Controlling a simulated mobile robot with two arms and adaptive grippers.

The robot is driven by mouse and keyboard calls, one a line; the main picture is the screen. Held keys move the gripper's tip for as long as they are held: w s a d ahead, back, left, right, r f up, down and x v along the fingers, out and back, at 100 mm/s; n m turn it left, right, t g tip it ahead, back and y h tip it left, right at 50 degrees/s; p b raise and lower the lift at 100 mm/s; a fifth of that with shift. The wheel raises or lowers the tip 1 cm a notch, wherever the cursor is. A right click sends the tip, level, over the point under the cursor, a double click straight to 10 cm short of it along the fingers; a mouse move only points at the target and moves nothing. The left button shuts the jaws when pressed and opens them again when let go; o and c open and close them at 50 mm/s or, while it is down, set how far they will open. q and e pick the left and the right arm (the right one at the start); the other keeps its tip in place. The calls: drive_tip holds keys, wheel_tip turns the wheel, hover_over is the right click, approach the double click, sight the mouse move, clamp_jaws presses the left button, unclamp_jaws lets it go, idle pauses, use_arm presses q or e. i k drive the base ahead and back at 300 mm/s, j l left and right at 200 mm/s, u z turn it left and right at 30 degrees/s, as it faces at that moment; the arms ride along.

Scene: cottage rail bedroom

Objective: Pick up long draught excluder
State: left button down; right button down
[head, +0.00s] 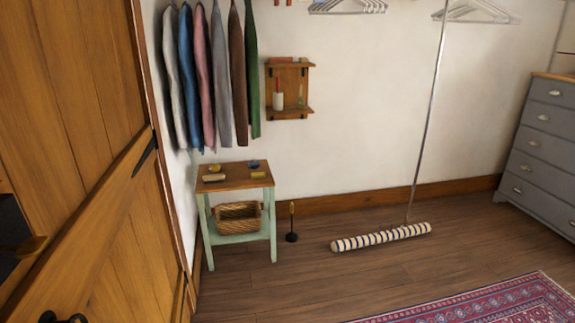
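The long draught excluder (381,237) is a striped roll in cream, dark blue and tan. It lies on the wooden floor near the back wall, right of the small table, with its right end slightly farther back. The lower end of a thin metal pole comes down just behind it. Neither of my grippers shows in the head view.
A plank door (95,150) fills the left side. A green-legged table (235,182) holds small items and a wicker basket (238,216). A dark-based stick (292,222) stands beside it. A patterned rug (490,303) lies in front; a grey dresser (545,150) stands right.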

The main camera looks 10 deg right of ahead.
sight(364, 241)
drive_tip(key=i+l+z, duration=1.15)
drive_tip(key=i, duration=0.3)
drive_tip(key=i+l+z, duration=0.2)
drive_tip(key=i, duration=0.35)
drive_tip(key=i+l+z, duration=0.25)
drive_tip(key=i, duration=0.35)
drive_tip(key=i+u, duration=0.45)
drive_tip(key=i+l+u, duration=0.25)
drive_tip(key=i+u, duration=0.2)
drive_tip(key=i+l+u, duration=0.3)
drive_tip(key=u, duration=0.15)
drive_tip(key=i+l+u, duration=0.3)
drive_tip(key=l+u, duration=0.2)
